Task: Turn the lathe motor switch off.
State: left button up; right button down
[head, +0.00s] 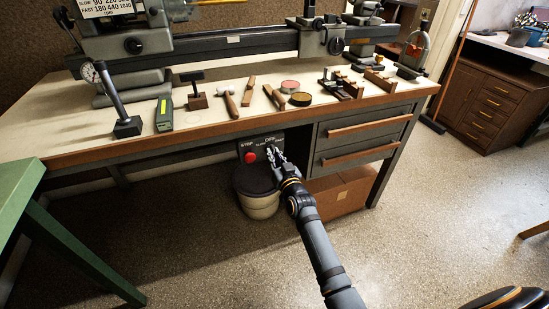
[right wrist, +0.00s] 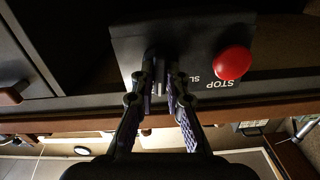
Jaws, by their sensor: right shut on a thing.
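The lathe motor switch panel (head: 242,147) is a dark plate under the bench's front edge, left of the drawers. It carries a red STOP button (head: 250,157) and white lettering, and "OFF" can be read at its top. My right gripper (head: 271,151) is at the right part of this panel. In the right wrist view, the picture is upside down and the gripper (right wrist: 162,82) is shut on the switch lever (right wrist: 159,88), mostly hidden between the fingers. The red button (right wrist: 233,62) sits clear of the fingers there. The lever's exact setting cannot be told. My left gripper is not in view.
The bench (head: 230,135) holds the lathe and several hand tools above the panel. A bucket (head: 257,204) stands just below it, and a cardboard box (head: 340,190) lies under the drawers (head: 365,137). A green table (head: 40,220) is at the left. The front floor is open.

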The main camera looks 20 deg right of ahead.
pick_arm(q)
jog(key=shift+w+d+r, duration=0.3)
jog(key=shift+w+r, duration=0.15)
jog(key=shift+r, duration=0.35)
pick_arm(e)
jog(key=shift+n, duration=0.7)
jog(key=c, duration=1.4)
grip_release()
jog(key=shift+o, duration=0.2)
jog(key=s, duration=1.2)
jog(key=shift+d, duration=0.2)
